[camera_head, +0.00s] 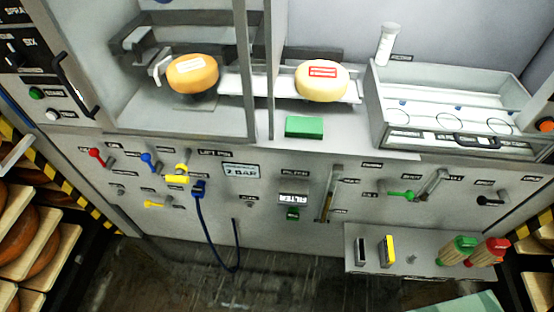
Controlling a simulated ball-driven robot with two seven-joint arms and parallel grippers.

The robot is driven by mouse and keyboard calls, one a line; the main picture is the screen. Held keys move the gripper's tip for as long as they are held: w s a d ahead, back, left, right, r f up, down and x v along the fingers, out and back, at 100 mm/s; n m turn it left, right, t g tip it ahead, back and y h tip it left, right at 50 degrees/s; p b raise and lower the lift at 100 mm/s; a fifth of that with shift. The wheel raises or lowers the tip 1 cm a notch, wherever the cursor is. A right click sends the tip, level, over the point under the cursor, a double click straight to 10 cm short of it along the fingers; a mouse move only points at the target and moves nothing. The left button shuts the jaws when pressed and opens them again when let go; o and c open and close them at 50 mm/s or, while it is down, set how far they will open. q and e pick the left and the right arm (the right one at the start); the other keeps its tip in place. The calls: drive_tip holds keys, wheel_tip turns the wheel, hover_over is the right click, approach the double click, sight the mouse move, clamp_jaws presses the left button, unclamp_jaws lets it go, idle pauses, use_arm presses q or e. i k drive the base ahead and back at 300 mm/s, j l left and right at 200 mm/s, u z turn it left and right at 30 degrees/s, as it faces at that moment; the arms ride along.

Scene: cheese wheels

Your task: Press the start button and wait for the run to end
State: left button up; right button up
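A green round button (36,93) sits on the dark control panel (14,70) at the upper left; the label beside it is too small to read surely. A white round button (51,115) sits just below it. To their right is a glazed cabinet with a dark door handle (75,87). Inside the cabinet an orange cheese wheel (193,74) with a label rests on a dark support. A paler cheese wheel (322,82) with a red label rests on a grey ledge outside, to the right. Neither of my grippers shows in the head view.
A green block (304,127) lies on the counter. A clear-fronted tray (450,115) stands at right. Coloured valves, including a red one (97,154), and a blue hose (208,235) are on the front panel. A low shelf (400,262) holds red and green brushes. Cheese racks flank the machine.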

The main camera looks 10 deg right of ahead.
sight(36, 95)
drive_tip(key=u, duration=1.25)
